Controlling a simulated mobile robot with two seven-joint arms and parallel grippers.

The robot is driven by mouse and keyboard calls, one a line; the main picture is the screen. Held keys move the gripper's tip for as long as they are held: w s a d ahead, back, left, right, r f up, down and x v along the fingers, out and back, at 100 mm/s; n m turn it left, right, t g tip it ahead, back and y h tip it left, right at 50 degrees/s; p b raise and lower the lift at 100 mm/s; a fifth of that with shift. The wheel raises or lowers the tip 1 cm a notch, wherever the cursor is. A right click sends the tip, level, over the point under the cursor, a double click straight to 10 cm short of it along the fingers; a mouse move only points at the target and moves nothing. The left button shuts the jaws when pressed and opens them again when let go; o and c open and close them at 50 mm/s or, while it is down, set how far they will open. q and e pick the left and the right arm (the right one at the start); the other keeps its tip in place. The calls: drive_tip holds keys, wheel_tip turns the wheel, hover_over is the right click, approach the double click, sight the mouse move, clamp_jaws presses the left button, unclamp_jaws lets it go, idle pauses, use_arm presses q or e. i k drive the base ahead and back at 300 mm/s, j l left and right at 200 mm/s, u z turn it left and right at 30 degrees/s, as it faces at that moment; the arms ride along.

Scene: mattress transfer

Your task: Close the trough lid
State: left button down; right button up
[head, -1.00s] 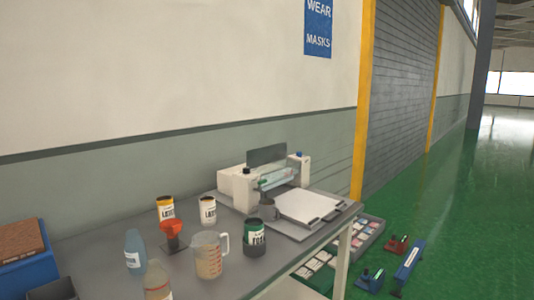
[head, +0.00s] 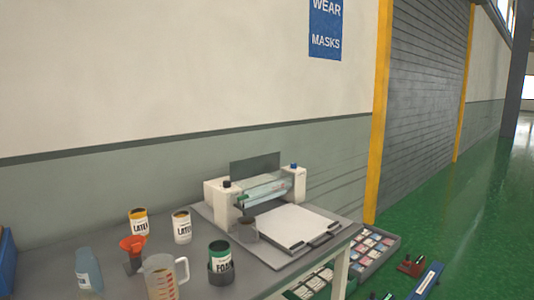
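A white machine (head: 217,196) stands at the right end of the grey table, against the wall. A grey, see-through upright panel (head: 254,168) rises at its back and looks like the raised trough lid. A clear, greenish trough or roller (head: 266,190) lies between the two white end blocks, below the panel. A white flat plate (head: 296,226) with dark clips lies in front of it. Neither of my grippers shows in the head view.
On the table (head: 60,262) stand two labelled cans (head: 182,228), an orange funnel (head: 132,246), a measuring jug (head: 161,277), a green can (head: 220,257) and a blue bottle (head: 88,268). Trays of small items (head: 372,250) lie beyond the table's right end. Green floor is open at right.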

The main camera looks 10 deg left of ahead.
sight(251, 168)
drive_tip(key=i+l, duration=0.2)
drive_tip(key=l, duration=0.15)
drive_tip(key=i+l, duration=0.4)
drive_tip(key=l, duration=0.25)
